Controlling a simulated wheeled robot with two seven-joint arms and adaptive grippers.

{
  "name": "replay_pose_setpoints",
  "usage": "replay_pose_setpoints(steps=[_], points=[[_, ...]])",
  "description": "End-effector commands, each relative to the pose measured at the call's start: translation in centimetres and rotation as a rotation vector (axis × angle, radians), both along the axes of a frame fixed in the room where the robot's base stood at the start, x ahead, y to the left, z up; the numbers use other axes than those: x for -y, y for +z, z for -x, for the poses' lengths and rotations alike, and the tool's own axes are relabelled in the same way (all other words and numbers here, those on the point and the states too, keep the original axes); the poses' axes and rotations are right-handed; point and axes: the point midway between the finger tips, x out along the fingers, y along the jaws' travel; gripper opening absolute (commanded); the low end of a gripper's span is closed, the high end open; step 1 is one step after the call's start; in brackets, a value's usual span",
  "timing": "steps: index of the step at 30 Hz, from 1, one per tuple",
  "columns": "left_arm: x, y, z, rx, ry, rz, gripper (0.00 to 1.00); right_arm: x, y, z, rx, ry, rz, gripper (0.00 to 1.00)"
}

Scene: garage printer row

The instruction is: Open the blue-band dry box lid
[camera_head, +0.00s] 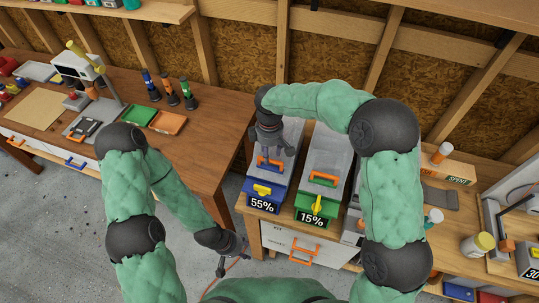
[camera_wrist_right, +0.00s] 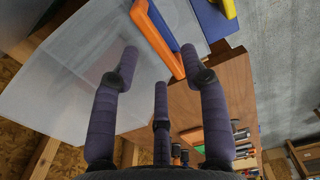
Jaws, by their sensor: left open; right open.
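The blue-band dry box (camera_head: 249,191) stands on the bench with a "55%" label and a yellow latch (camera_head: 263,190) on its front. Its pale translucent lid (camera_wrist_right: 75,90) looks shut. The lid's orange handle (camera_head: 262,161) also shows in the right wrist view (camera_wrist_right: 158,38). My right gripper (camera_head: 275,150) is open just above the lid, pointing down. In the wrist view its fingers (camera_wrist_right: 160,65) spread around the near end of the handle, with no grip visible. My left gripper (camera_head: 228,262) is open and empty, low in front of the benches.
A green-band dry box (camera_head: 307,206) labelled "15%" stands close to the right, with its own orange handle and yellow latch. My right arm passes over it. A wooden bench (camera_head: 200,150) with trays and bottles is at left. White drawers (camera_head: 280,240) are below the boxes.

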Motion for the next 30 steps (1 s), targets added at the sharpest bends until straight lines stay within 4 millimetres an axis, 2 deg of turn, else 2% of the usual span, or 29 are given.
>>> replay_pose_setpoints(steps=[3, 6, 16, 21, 30], points=[[0.0, -0.1, 0.0, 0.000, 0.000, 0.000, 0.44, 0.0, -1.3, 0.0, -0.002, 0.001, 0.002, 0.45], [0.0, -0.1, 0.0, 0.000, 0.000, 0.000, 0.44, 0.0, -1.9, 0.0, 0.000, 0.001, 0.001, 0.45], [0.0, -0.1, 0.0, 0.000, 0.000, 0.000, 0.44, 0.0, -2.1, 0.0, 0.000, 0.001, 0.001, 0.45], [0.0, -0.1, 0.0, 0.000, 0.000, 0.000, 0.44, 0.0, -2.1, 0.0, 0.000, 0.001, 0.000, 0.00], [0.0, 0.1, 0.0, 0.000, 0.000, 0.000, 0.44, 0.0, -1.9, -0.1, -0.003, 0.000, -0.001, 0.00]])
